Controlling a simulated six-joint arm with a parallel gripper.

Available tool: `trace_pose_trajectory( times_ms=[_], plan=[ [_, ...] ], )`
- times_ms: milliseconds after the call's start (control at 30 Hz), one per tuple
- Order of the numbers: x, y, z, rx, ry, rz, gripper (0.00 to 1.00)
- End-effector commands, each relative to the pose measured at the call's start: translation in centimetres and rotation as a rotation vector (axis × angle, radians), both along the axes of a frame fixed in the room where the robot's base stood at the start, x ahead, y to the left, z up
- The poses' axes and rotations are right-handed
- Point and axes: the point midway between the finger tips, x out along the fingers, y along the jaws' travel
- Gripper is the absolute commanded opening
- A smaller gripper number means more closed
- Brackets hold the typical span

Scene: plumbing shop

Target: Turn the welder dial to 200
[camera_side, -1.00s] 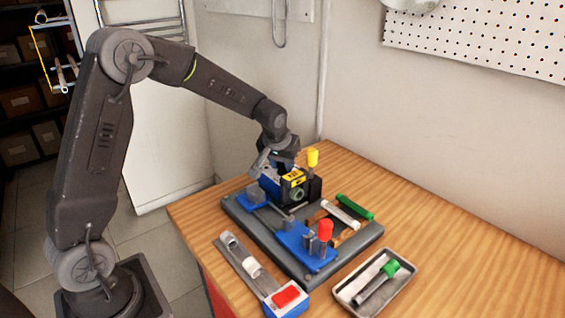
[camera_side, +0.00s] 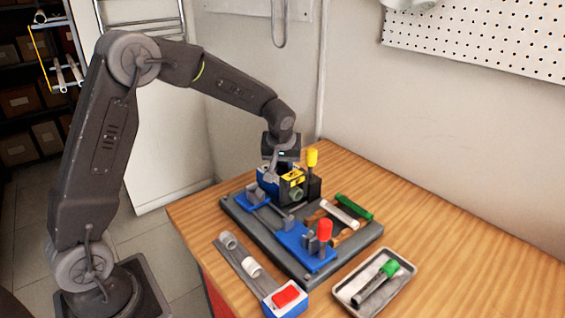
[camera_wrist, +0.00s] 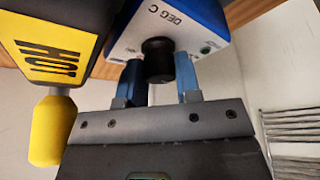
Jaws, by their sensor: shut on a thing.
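The welder's box (camera_wrist: 170,28) is white-fronted with blue sides, and its panel is marked "DEG C" in the wrist view. The black dial (camera_wrist: 158,58) sits on that panel. My gripper (camera_wrist: 159,80) has its blue fingers on either side of the dial, shut on it. The dial's pointer and any 200 mark cannot be made out. In the side view my gripper (camera_side: 272,168) reaches down at the blue welder box (camera_side: 266,182), behind a black block with a yellow label (camera_side: 291,178); the dial is hidden there.
A yellow-handled lever (camera_side: 312,158) stands close beside the welder; its yellow grip (camera_wrist: 50,130) and a "HOT" label (camera_wrist: 47,50) are near my gripper. The table's right side is clear.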

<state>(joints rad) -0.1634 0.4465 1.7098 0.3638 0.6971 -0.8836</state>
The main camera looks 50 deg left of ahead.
Motion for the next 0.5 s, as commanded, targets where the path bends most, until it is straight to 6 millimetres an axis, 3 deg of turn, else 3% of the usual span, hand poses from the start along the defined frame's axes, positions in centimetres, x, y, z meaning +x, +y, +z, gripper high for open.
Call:
trace_pose_trajectory(
  times_ms=[67, 100, 333, 500],
  plan=[
    [0.02, 0.01, 0.05, -0.001, -0.001, 0.002, 0.08],
    [0.02, 0.01, 0.05, -0.001, -0.001, 0.002, 0.34],
    [0.01, 0.00, 0.03, -0.001, -0.001, 0.001, 0.56],
    [0.00, 0.00, 0.01, -0.001, -0.001, 0.001, 0.57]
  ],
)
